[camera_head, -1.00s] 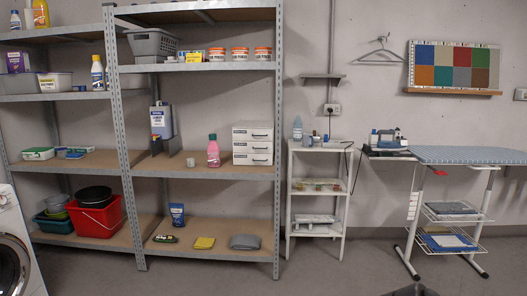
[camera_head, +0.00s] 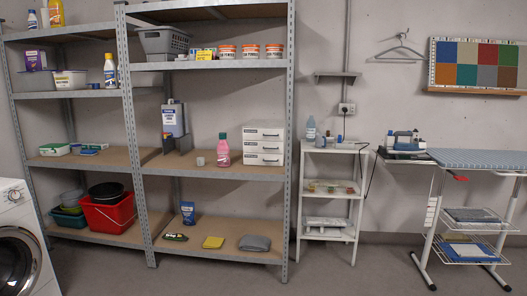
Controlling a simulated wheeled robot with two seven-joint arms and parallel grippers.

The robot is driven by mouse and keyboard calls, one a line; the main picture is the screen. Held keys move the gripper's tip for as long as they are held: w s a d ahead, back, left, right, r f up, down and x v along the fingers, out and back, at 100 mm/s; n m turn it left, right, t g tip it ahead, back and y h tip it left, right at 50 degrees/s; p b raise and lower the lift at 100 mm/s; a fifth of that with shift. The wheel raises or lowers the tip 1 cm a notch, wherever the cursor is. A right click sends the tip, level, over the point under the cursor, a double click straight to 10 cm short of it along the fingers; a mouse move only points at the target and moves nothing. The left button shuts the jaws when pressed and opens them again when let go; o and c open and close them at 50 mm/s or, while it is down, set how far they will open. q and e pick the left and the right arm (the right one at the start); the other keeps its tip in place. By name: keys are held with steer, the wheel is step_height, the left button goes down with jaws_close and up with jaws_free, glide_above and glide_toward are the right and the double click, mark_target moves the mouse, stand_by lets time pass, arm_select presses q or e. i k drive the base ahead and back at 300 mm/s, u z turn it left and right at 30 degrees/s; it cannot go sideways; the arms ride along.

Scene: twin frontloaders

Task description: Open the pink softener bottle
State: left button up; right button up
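The pink softener bottle (camera_head: 223,151) stands upright on the middle shelf of the metal rack. It has a dark cap on top, which looks to be on the bottle. Neither of my grippers is in view.
A blue-grey canister (camera_head: 173,119) stands left on the same shelf (camera_head: 225,174). The rack's front post (camera_head: 289,150) is at the right. A white washing machine (camera_head: 20,240) fills the lower left. The white side shelf (camera_head: 332,147) and ironing board (camera_head: 480,158) stand right. The floor before the rack is clear.

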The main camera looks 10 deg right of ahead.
mark_target(223, 148)
steer(key=k, duration=0.5)
steer(key=u, duration=0.8)
steer(key=i, duration=1)
steer(key=u, duration=0.7)
steer(key=i, duration=2.15)
steer(key=z, duration=1.4)
steer(key=i, duration=1)
steer(key=z, duration=1.05)
